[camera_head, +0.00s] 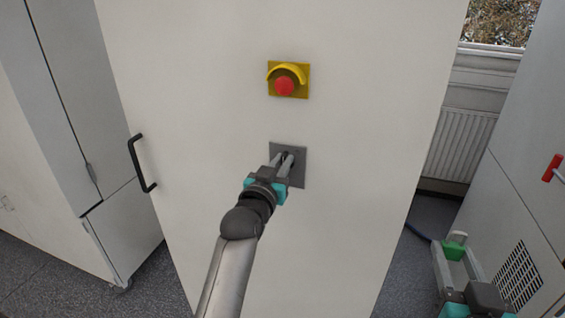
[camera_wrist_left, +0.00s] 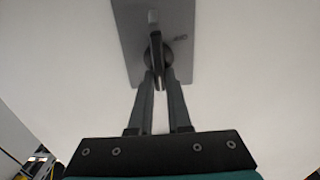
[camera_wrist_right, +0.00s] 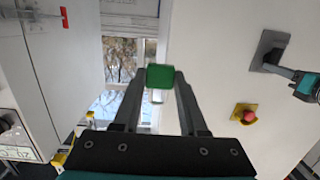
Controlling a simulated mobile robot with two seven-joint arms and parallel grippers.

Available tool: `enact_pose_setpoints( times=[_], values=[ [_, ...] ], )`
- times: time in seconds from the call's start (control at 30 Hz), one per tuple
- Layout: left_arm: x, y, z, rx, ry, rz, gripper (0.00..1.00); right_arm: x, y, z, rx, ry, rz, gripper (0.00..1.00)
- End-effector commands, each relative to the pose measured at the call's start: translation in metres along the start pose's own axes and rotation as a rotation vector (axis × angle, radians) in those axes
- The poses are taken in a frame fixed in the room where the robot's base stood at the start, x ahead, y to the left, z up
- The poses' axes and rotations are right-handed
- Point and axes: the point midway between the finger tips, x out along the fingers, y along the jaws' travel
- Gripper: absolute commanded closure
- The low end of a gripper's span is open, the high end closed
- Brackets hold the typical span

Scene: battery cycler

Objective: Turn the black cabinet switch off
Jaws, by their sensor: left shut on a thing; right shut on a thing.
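The black cabinet switch (camera_wrist_left: 155,48) sits on a grey square plate (camera_head: 299,170) on the front of the white cabinet (camera_head: 200,80). In the head view the switch is mostly hidden behind my left gripper (camera_head: 287,160). In the left wrist view the fingertips of my left gripper (camera_wrist_left: 160,76) are closed on the handle of the switch, one on each side. My right gripper (camera_head: 458,250) is shut on a small green object (camera_wrist_right: 160,76) at the lower right, away from the cabinet switch.
A yellow plate with a red button (camera_head: 284,86) is above the switch. A black door handle (camera_head: 141,163) is on the cabinet's left side. A grey cabinet with a red handle (camera_head: 552,168) stands at the right. A radiator (camera_head: 459,145) is below the window.

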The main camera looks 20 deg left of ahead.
Motion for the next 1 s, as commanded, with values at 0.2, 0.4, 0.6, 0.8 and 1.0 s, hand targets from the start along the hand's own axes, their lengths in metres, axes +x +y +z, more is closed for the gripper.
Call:
enact_pose_setpoints(
  times=[0.2, 0.4, 0.6, 0.8, 1.0],
  values=[
    [0.0, 0.0, 0.0, 0.0, 0.0, 0.0, 1.0, 0.0, 0.0, -0.001, 0.0, 0.002, 0.0, 0.98],
    [0.0, 0.0, 0.0, 0.0, 0.0, -0.001, 1.0, 0.0, 0.0, -0.001, 0.0, 0.002, 0.0, 0.98],
    [0.0, -0.001, 0.0, -0.007, -0.001, -0.001, 1.0, 0.0, 0.0, -0.002, 0.0, 0.002, 0.0, 0.98],
    [0.0, -0.002, -0.001, -0.063, -0.002, -0.001, 1.0, -0.001, 0.0, -0.007, 0.0, 0.002, 0.0, 0.98],
    [0.0, -0.004, -0.001, -0.194, -0.003, 0.0, 1.0, -0.002, 0.0, -0.019, 0.0, 0.002, 0.0, 0.98]
  ],
)
